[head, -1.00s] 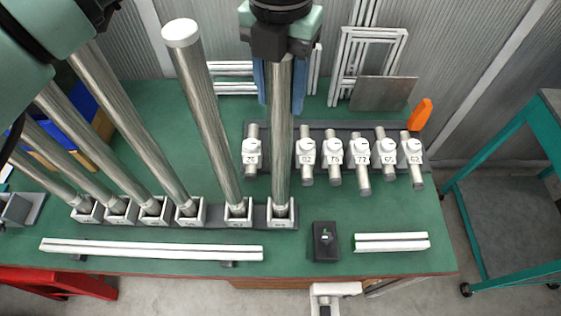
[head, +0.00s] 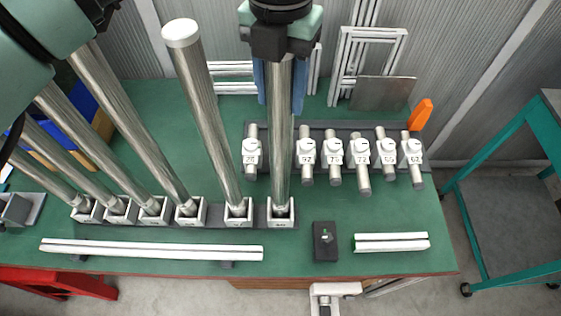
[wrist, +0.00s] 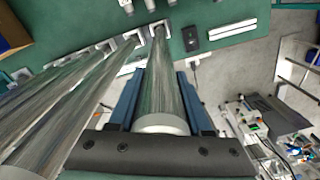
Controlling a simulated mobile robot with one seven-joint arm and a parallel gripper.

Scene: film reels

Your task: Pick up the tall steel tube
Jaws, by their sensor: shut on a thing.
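A tall steel tube (head: 281,150) stands upright at the right end of a row of tubes, its foot in a white square socket (head: 281,214). My gripper (head: 279,95) is shut on this tube near its top, with a blue finger on each side. The wrist view shows the same tube (wrist: 159,90) between the blue fingers of my gripper (wrist: 158,95), its foot still at the socket. Whether the foot has lifted at all cannot be told.
Another tall tube (head: 205,115) stands close on the left, with several more tubes leaning in view beyond it. A rack of short numbered pieces (head: 335,150) lies right of the held tube. A black box (head: 325,241) and white bars (head: 150,249) lie in front.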

